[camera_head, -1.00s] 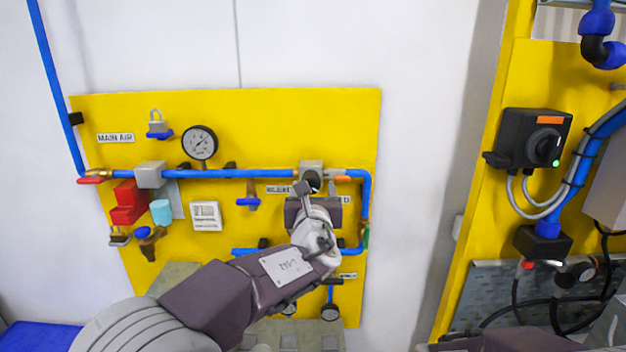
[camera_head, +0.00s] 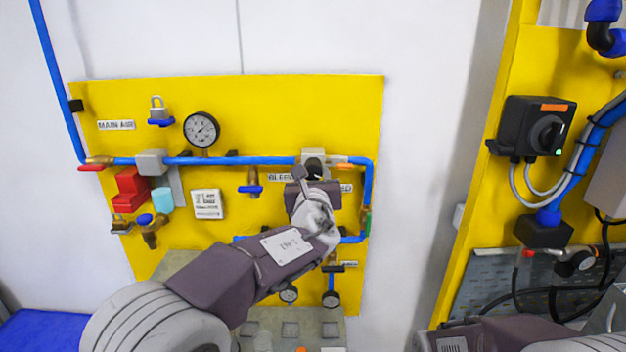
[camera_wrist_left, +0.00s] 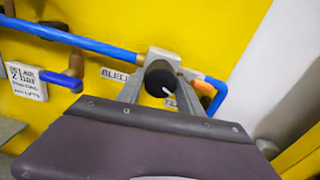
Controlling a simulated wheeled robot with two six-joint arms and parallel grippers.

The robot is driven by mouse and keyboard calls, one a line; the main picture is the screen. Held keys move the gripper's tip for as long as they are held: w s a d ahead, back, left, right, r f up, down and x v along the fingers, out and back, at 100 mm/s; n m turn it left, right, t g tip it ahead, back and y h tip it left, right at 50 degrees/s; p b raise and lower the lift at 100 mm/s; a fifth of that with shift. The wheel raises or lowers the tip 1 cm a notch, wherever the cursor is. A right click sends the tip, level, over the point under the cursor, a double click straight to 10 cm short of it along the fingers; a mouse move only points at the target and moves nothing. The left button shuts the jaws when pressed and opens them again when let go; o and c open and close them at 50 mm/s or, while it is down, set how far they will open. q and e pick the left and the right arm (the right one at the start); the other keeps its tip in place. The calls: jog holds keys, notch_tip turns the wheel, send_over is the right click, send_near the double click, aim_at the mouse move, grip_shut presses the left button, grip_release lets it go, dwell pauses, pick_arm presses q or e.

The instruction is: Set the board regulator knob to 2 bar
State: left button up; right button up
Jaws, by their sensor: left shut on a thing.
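The regulator knob is a black round knob on a grey block (camera_head: 313,155), at the upper right of the yellow board in the head view. The wrist view shows the knob (camera_wrist_left: 157,78) with a white mark pointing to the lower right. My left gripper (camera_head: 308,177) is shut on the knob, with one finger on each side of it in the wrist view (camera_wrist_left: 158,88). The gripper partly hides the knob in the head view. My right gripper is not in view.
A blue pipe (camera_head: 235,161) runs across the yellow board (camera_head: 290,110). A white card (camera_head: 208,204), reading "2 bar" in the wrist view, a blue-handled valve (camera_head: 250,188) and red lockout pieces (camera_head: 130,190) are left of my gripper. A black rotary switch (camera_head: 540,132) is at the right.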

pick_arm(q)
jog(key=n+b, duration=0.1)
jog(key=b, duration=0.1)
jog(key=n+b, duration=0.4)
jog(key=shift+f, duration=0.25)
jog(key=n+b, duration=0.2)
jog(key=n, duration=0.1)
jog(key=shift+d+r, duration=0.1)
jog(key=shift+r+n+b, duration=0.1)
jog(key=shift+n+b, duration=0.8)
jog(key=shift+n, duration=0.4)
jog(key=o, duration=1.4)
